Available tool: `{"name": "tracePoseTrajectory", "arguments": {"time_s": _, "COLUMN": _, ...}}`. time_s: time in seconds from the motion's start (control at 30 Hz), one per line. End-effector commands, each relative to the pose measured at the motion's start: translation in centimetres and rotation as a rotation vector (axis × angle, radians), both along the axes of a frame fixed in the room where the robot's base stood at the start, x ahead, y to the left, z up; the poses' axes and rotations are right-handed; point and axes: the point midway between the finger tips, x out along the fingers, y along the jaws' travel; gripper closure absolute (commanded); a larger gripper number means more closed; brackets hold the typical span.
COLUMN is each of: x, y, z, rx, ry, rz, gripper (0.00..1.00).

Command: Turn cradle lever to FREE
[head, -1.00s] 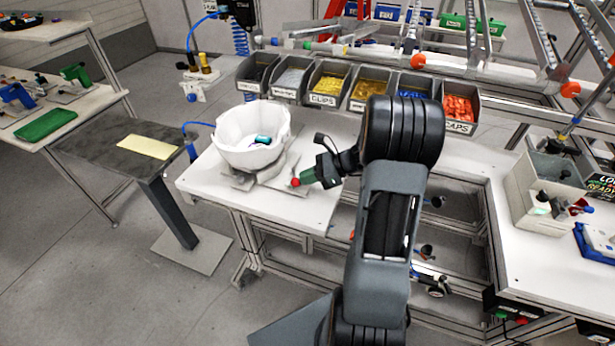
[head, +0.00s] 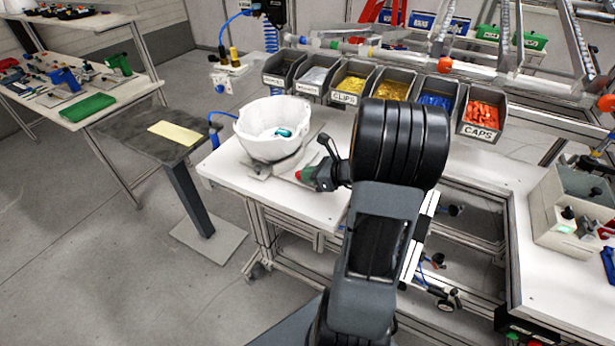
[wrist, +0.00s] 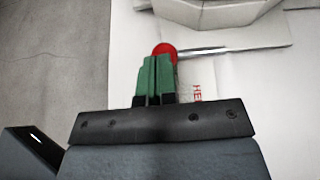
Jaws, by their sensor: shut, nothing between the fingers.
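The white helmet shell (head: 262,146) sits open side up on its grey cradle (head: 258,172) at the left of the white bench. The cradle lever's red knob (head: 298,175) is at the cradle's front right. In the wrist view the red knob (wrist: 165,48) shows just beyond my fingertips, with a thin grey bar running right from it. My gripper (head: 308,174) is shut and empty, its green fingers (wrist: 156,66) together at the knob; I cannot tell whether they touch. Red lettering starting "HE" (wrist: 197,92) is partly hidden by my gripper. No FREE mark is readable.
A row of bins, with clips (head: 350,85) and red caps (head: 482,114), stands behind the bench. A dark stand with a yellow sheet (head: 175,133) is left of it. Bare white bench top (head: 320,212) lies in front of my gripper.

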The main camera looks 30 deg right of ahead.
Motion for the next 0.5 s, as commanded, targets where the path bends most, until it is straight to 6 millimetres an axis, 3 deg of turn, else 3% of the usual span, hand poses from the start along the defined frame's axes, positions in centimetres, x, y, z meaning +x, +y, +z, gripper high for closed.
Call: {"name": "tracePoseTrajectory", "arguments": {"time_s": 0.5, "x": 0.37, "y": 0.66, "z": -0.01, "rx": 0.002, "ry": 0.000, "rz": 0.007, "gripper": 1.00}}
